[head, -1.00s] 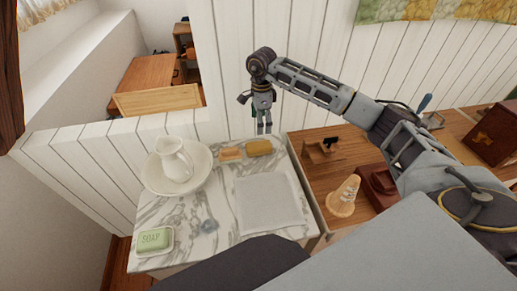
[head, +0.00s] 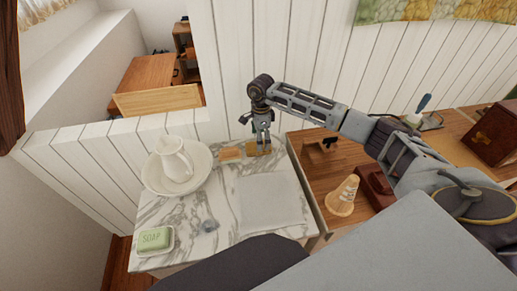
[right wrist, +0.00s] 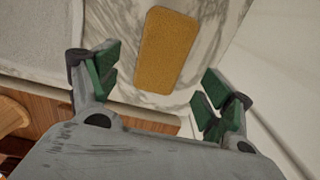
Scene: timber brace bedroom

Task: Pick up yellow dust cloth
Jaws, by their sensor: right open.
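The yellow dust cloth (head: 252,148) lies flat at the back of the marble top, partly hidden behind my right gripper in the head view. In the right wrist view the cloth (right wrist: 167,49) is a mustard rounded rectangle on the marble. My right gripper (head: 263,150) points down over the cloth. In the right wrist view its green-padded fingers (right wrist: 158,88) are spread wide, empty, with the cloth beyond them, between and above the tips. My left gripper is not in view.
The panelled wall (head: 230,95) rises close behind.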

